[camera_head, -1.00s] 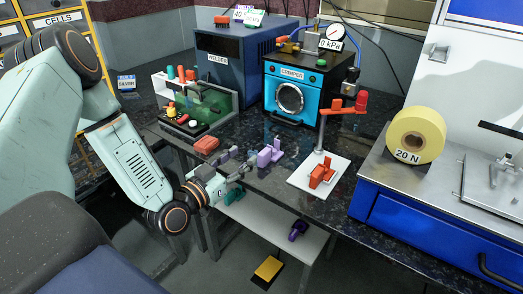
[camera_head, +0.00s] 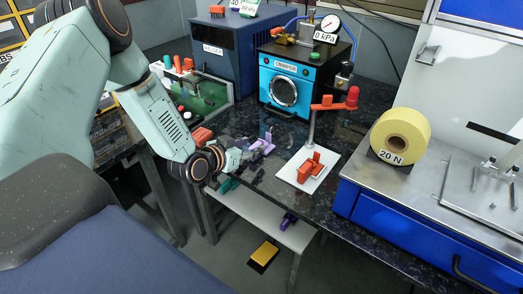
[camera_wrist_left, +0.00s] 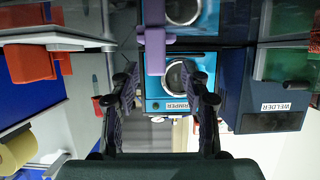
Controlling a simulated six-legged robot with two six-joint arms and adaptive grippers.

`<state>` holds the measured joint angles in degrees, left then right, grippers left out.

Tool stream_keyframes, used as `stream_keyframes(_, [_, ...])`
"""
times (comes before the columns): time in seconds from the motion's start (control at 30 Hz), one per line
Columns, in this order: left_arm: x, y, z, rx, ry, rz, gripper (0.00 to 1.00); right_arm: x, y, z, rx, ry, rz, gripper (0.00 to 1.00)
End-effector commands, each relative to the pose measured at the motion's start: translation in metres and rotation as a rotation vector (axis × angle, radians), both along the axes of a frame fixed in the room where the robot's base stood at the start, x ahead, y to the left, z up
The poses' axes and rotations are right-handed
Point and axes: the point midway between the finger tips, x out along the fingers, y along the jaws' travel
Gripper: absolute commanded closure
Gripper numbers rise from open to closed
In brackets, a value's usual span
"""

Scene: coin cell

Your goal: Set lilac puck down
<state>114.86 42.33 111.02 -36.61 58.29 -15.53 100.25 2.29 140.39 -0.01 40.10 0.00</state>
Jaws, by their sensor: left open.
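The lilac puck (camera_head: 263,146) rests on the dark speckled worktop in front of the blue crimper. It is a small blocky piece with an upright part. My left gripper (camera_head: 243,150) is just left of it, and its fingers partly cover it. In the left wrist view the lilac puck (camera_wrist_left: 155,48) is beyond the fingertips, between their lines. The two fingers of the left gripper (camera_wrist_left: 165,82) stand wide apart with nothing between them. Whether a fingertip touches the puck cannot be told. My right gripper does not show.
The blue crimper (camera_head: 299,72) stands behind. A white plate (camera_head: 291,182) with an orange clamp (camera_head: 310,168) lies to the right. A red-orange block (camera_head: 202,135) is beside my left arm. A yellow roll (camera_head: 425,137) is farther right.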

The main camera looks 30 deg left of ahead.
Motion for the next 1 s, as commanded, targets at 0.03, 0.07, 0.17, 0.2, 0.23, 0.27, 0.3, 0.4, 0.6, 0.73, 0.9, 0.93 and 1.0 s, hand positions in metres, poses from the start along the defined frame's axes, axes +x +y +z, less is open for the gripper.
stream_keyframes(0.03, [0.005,-0.002,-0.003,0.004,-0.001,-0.004,0.53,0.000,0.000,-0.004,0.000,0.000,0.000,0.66])
stream_keyframes(0.07, [0.009,-0.003,-0.004,0.005,-0.001,-0.005,0.53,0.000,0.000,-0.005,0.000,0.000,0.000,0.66])
stream_keyframes(0.17, [0.022,-0.007,-0.009,0.005,-0.001,-0.005,0.53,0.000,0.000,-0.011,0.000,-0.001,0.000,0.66])
stream_keyframes(0.2, [0.027,-0.009,-0.011,0.005,-0.001,-0.006,0.53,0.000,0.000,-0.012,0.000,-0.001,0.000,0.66])
stream_keyframes(0.23, [0.031,-0.008,-0.013,0.006,-0.001,-0.005,0.53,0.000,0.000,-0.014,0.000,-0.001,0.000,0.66])
stream_keyframes(0.27, [0.035,-0.008,-0.014,0.005,0.000,-0.004,0.53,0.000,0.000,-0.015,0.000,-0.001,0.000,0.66])
stream_keyframes(0.3, [0.039,-0.009,-0.016,0.005,-0.001,-0.003,0.53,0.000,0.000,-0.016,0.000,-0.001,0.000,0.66])
stream_keyframes(0.4, [0.045,-0.010,-0.017,0.002,-0.002,-0.003,0.53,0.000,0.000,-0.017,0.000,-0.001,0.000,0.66])
stream_keyframes(0.6, [0.047,-0.011,-0.016,0.001,-0.002,-0.002,0.53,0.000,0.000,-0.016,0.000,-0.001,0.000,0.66])
stream_keyframes(0.73, [0.047,-0.010,-0.016,0.001,-0.002,-0.002,0.61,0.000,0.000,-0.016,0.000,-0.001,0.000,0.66])
stream_keyframes(0.9, [0.047,-0.010,-0.016,0.001,-0.002,-0.002,0.76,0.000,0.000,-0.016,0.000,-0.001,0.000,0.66])
stream_keyframes(0.93, [0.047,-0.010,-0.016,0.001,-0.002,-0.002,0.78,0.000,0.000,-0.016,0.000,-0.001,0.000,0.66])
stream_keyframes(1.0, [0.047,-0.010,-0.016,0.001,-0.002,-0.002,0.84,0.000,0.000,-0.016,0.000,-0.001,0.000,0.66])
